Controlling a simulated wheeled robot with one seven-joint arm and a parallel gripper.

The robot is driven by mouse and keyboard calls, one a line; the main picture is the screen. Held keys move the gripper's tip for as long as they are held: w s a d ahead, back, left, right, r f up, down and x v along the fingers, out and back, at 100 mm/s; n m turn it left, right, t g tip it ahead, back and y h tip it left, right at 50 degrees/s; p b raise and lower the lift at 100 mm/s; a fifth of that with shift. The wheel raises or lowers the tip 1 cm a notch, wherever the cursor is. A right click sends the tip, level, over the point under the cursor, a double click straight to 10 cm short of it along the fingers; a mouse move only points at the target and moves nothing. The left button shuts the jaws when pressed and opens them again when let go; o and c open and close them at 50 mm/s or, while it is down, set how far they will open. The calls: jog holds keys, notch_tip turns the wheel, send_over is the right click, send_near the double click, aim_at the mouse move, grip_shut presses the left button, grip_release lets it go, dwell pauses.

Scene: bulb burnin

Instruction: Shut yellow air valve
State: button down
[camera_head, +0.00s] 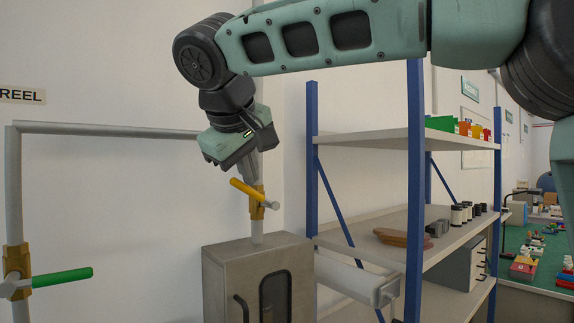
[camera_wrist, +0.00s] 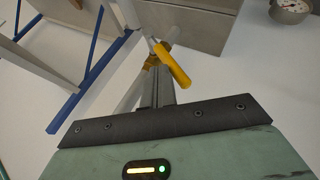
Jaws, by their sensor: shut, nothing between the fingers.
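The yellow air valve has a yellow lever (camera_head: 246,190) and a brass body (camera_head: 257,203) on a vertical pipe above a grey cabinet. The lever slants across the pipe, its left end higher. My gripper (camera_head: 252,165) is just above the valve, pointing down at it; its fingertips are hard to separate from the pipe in the head view. In the wrist view the yellow lever (camera_wrist: 173,65) lies just right of and beyond the tips of my gripper (camera_wrist: 157,78). The fingers are shut and empty. I cannot tell whether they touch the lever.
The grey cabinet (camera_head: 225,267) stands below the valve. A second valve with a green lever (camera_head: 62,278) is at the left. A blue-post shelf (camera_head: 375,142) stands at the right. A gauge (camera_wrist: 290,8) shows in the wrist view. The wall between the pipes is bare.

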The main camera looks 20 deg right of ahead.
jog(key=shift+s+a+f+n+t+h+b, duration=0.1)
jog(key=shift+a+f+n+t+h+b, duration=0.2)
jog(key=shift+f+h+b, duration=0.45)
jog(key=shift+s+a+f+n+t+h+b, duration=0.15)
jog(key=shift+a+f+t+h+b, duration=0.15)
jog(key=shift+a+f+h+b, duration=0.4)
jog(key=shift+s+a+f+n+t+h+b, duration=0.15)
jog(key=shift+a+f+t+h+b, duration=0.15)
jog(key=shift+f+h+b, duration=0.45)
jog(key=shift+f, duration=0.1)
